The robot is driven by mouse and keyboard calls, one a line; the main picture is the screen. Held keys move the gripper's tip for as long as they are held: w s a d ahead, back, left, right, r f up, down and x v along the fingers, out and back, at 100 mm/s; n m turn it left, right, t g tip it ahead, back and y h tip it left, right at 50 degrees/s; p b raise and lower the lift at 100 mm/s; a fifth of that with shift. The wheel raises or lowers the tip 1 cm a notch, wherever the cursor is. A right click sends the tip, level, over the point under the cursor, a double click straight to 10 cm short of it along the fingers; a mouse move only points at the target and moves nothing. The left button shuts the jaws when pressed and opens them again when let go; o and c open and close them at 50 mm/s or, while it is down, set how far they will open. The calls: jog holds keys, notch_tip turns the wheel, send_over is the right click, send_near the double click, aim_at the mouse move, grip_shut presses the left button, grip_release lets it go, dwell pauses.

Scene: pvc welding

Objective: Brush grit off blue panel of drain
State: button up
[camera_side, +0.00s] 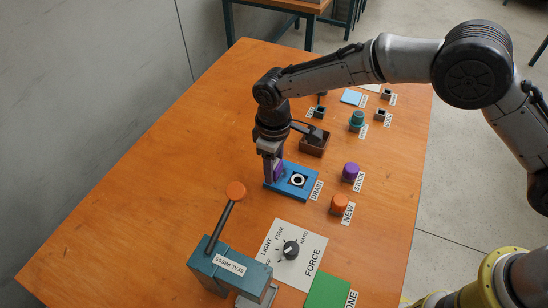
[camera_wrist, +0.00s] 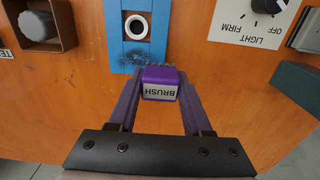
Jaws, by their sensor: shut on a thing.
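The blue drain panel (camera_side: 309,186) lies on the orange table beside the DRAIN label, with a white ring around a dark hole (camera_side: 298,180). It also shows at the top of the wrist view (camera_wrist: 115,40). Dark grit (camera_wrist: 142,57) is speckled across the panel end nearest my gripper. My gripper (camera_side: 272,164) points down at the panel's left end and is shut on a purple brush (camera_wrist: 160,76) labelled BRUSH. The brush is at the panel's edge, right by the grit.
A brown open box (camera_side: 314,146) stands behind the panel. Purple (camera_side: 351,171) and orange (camera_side: 340,203) caps stand to its right. The seal press (camera_side: 228,265) with its orange-knobbed lever, the FORCE dial (camera_side: 291,250) and a green pad (camera_side: 328,292) are in front. The table's left side is clear.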

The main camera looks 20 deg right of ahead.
aim_at(286, 163)
notch_tip(286, 163, down, 2)
jog(key=shift+f, duration=0.25)
jog(key=shift+w+d+f, duration=0.55)
jog(key=shift+w+f, duration=0.05)
jog(key=shift+f, duration=0.1)
grip_shut()
jog(key=shift+w+d, duration=2)
jog(key=shift+d, duration=0.05)
jog(key=shift+s+a, duration=2.6)
jog(key=shift+r, duration=4.1)
